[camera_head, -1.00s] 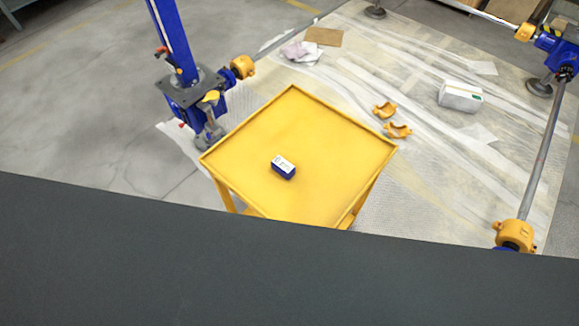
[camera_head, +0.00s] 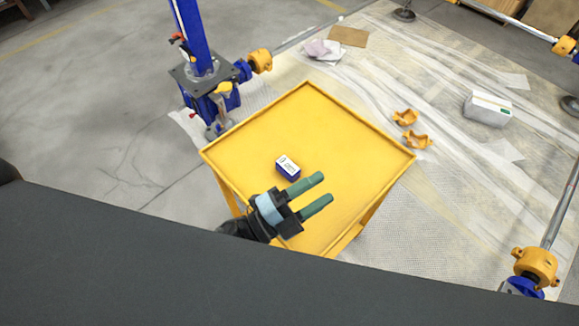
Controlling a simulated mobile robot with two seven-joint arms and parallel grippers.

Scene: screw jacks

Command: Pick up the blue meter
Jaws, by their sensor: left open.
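The blue meter (camera_head: 288,167) is a small blue box with a white label on its top. It lies on the yellow cart top (camera_head: 345,130), left of the middle. My left gripper (camera_head: 318,194) is over the near part of the cart top, just below and right of the meter in the picture. Its two green fingers are apart with nothing between them. They point to the right, and the meter is outside them. I cannot tell its height above the cart. My right gripper is not in view.
The cart top has a raised rim and is otherwise bare. A blue screw jack (camera_head: 207,85) stands behind it at the left. Two orange clamps (camera_head: 411,128) and a white box (camera_head: 488,108) lie on the floor sheeting to the right. A pipe joint (camera_head: 535,265) is at the lower right.

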